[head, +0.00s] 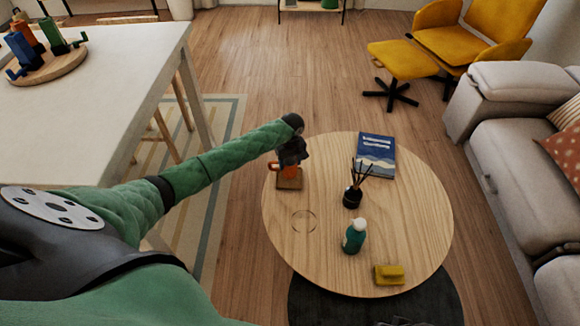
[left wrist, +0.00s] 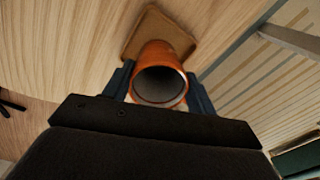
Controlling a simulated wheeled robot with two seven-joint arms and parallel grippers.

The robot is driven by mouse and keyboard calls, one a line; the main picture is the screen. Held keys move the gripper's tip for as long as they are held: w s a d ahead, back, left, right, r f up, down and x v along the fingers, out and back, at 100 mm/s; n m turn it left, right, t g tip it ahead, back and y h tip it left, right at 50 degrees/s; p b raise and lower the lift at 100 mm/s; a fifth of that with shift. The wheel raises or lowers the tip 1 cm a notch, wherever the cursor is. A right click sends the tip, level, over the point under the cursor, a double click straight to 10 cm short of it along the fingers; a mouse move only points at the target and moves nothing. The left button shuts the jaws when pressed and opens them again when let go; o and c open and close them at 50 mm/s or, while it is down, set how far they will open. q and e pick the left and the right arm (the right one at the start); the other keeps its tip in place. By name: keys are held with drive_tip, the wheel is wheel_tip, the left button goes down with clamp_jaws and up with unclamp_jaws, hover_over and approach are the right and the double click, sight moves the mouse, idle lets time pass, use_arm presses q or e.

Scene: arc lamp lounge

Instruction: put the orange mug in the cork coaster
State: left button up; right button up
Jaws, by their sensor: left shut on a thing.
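The orange mug (head: 284,169) is at the left part of the round wooden table, under my left gripper (head: 291,160). In the left wrist view the orange mug (left wrist: 162,70) stands between the two fingers of my left gripper (left wrist: 160,90), which is shut on it. The square brown cork coaster (head: 289,183) lies on the table directly below the mug. It also shows in the left wrist view (left wrist: 150,25), behind the mug's far end. I cannot tell whether the mug's base touches the coaster. My right gripper is in neither view.
The round table (head: 415,225) also holds a blue book (head: 376,155), a black reed diffuser (head: 353,195), a teal bottle (head: 354,237) and a yellow sponge-like block (head: 389,274). A thin ring mark (head: 304,221) is on the bare wood. A grey sofa (head: 510,150) stands at right.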

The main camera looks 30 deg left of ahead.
use_arm(q)
wheel_tip(320, 180, down, 3)
drive_tip(key=shift+r, duration=0.1)
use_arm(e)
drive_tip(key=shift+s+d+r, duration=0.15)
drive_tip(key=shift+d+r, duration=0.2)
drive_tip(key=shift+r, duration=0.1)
use_arm(q)
drive_tip(key=o, duration=1.2)
drive_tip(key=shift+f, duration=0.2)
drive_tip(key=shift+c, duration=0.2)
